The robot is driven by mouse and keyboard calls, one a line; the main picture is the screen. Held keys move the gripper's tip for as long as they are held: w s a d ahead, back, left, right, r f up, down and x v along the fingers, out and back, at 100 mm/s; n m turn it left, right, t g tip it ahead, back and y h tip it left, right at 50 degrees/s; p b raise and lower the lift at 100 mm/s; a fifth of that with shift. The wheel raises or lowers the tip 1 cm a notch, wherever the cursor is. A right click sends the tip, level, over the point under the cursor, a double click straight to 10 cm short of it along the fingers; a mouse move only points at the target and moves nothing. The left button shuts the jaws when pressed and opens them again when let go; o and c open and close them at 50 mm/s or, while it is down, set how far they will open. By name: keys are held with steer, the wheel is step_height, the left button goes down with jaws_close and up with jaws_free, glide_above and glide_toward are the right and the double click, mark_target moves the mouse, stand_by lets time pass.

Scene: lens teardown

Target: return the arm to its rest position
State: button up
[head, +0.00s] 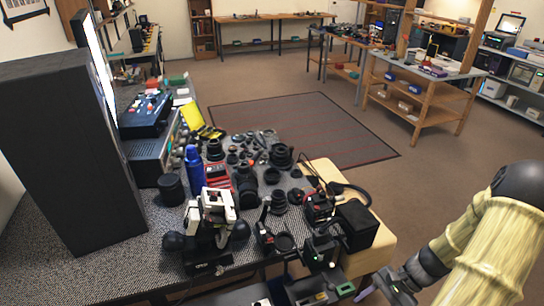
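My arm, with pale yellow covers and dark grey joints, is at the lower right of the head view. Its grey end, with my gripper (388,287), is near the bottom edge, to the right of the table and low in the picture. The fingers are too small and dark to tell whether they are open or shut. I see nothing clearly held. Lens parts (282,156) of several sizes, mostly black rings and barrels, lie on the speckled grey tabletop (75,268), apart from my gripper.
A blue bottle (194,167), a white-and-black device (213,210) and a black box (356,223) crowd the table. A tall dark panel (70,150) stands at left. Wooden shelving (420,107) is at the back right. Open floor with a dark mat (305,128) lies beyond the table.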

steer(key=w+a+r+n+t+h+p, duration=0.1)
steer(key=a+r+n+h, duration=0.3)
steer(key=r, duration=0.6)
steer(key=w+a+r+n+t+h+p, duration=0.1)
steer(key=a+r+n+t+h+p, duration=0.2)
steer(key=a+r+n, duration=0.5)
step_height(320, 180, up, 3)
steer(key=shift+w+f+h+p, duration=0.15)
steer(key=shift+w+h+p, duration=0.2)
steer(key=shift+h+p, duration=0.25)
steer(key=shift+a, duration=0.1)
steer(key=shift+w, duration=0.1)
